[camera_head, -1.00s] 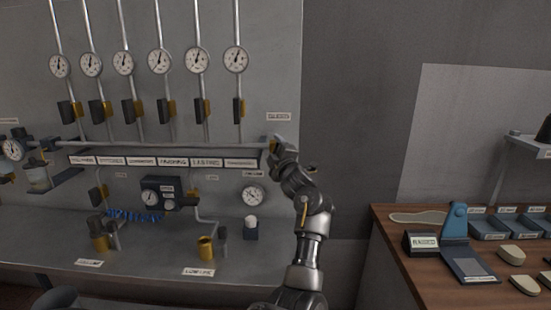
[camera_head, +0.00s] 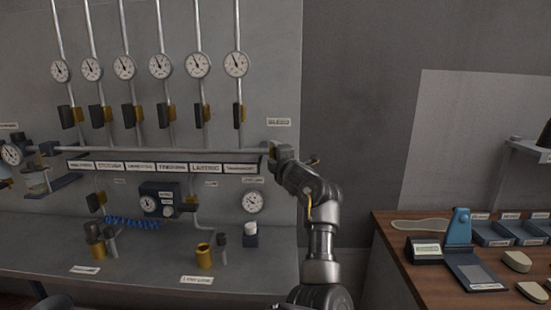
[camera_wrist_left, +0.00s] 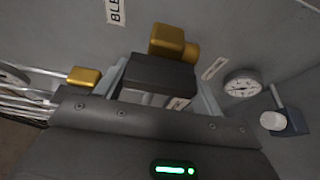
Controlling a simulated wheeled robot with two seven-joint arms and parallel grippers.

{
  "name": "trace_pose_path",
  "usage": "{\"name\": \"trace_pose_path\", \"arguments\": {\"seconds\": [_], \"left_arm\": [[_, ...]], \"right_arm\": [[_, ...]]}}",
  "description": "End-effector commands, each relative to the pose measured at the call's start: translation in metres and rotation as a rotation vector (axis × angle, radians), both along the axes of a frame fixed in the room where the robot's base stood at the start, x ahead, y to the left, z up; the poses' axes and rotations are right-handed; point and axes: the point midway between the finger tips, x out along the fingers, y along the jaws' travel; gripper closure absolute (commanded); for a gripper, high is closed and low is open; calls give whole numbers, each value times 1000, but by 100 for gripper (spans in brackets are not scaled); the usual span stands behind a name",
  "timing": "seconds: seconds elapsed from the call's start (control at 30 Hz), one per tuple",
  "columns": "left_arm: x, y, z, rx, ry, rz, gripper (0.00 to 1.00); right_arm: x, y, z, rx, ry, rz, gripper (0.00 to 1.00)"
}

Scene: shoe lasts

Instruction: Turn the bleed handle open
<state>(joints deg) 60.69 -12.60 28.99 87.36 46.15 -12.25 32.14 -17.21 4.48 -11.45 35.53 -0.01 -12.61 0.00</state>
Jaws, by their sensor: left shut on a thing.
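The bleed valve has a brass body (camera_wrist_left: 168,42) and a dark block-shaped handle (camera_wrist_left: 155,77), seen in the left wrist view. It sits at the right end of the horizontal pipe, below the BLEED label (camera_head: 279,122). My left gripper (camera_wrist_left: 160,88) is shut on the dark handle, one finger on each side. In the head view my left gripper (camera_head: 281,158) covers most of the valve, so the handle's angle is hard to read there. My right gripper is not in view.
Several round gauges (camera_head: 160,65) and dark-handled valves (camera_head: 197,114) line the panel above the pipe (camera_head: 165,150). A small gauge (camera_head: 253,202) and a white-topped button (camera_head: 250,229) are below the valve. A wooden table (camera_head: 401,261) stands right.

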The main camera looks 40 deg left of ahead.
Motion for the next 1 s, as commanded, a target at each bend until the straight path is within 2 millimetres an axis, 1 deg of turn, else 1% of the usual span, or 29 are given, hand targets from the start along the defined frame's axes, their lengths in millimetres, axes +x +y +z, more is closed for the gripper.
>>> {"name": "trace_pose_path", "arguments": {"seconds": [0.13, 0.17, 0.3, 0.33, 0.57, 0.67, 0.77, 1.0], "left_arm": [[0, 0, 0, -2, -1, -1, 55], [0, 0, 0, -2, -2, -1, 31], [0, 0, 0, -2, -1, -1, 12], [0, 0, 0, -2, -1, -1, 10], [0, 0, 0, -1, -1, 0, 10], [-2, -4, -1, 0, -2, -1, 10], [-8, -15, -2, 0, -4, -2, 10], [-27, -50, -2, -1, -4, -3, 10]], "right_arm": [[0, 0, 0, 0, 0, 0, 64], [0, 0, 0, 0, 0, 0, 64], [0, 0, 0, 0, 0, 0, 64], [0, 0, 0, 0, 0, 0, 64], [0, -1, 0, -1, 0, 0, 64], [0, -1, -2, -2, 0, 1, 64], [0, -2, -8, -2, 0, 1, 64], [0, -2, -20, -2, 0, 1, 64]]}}
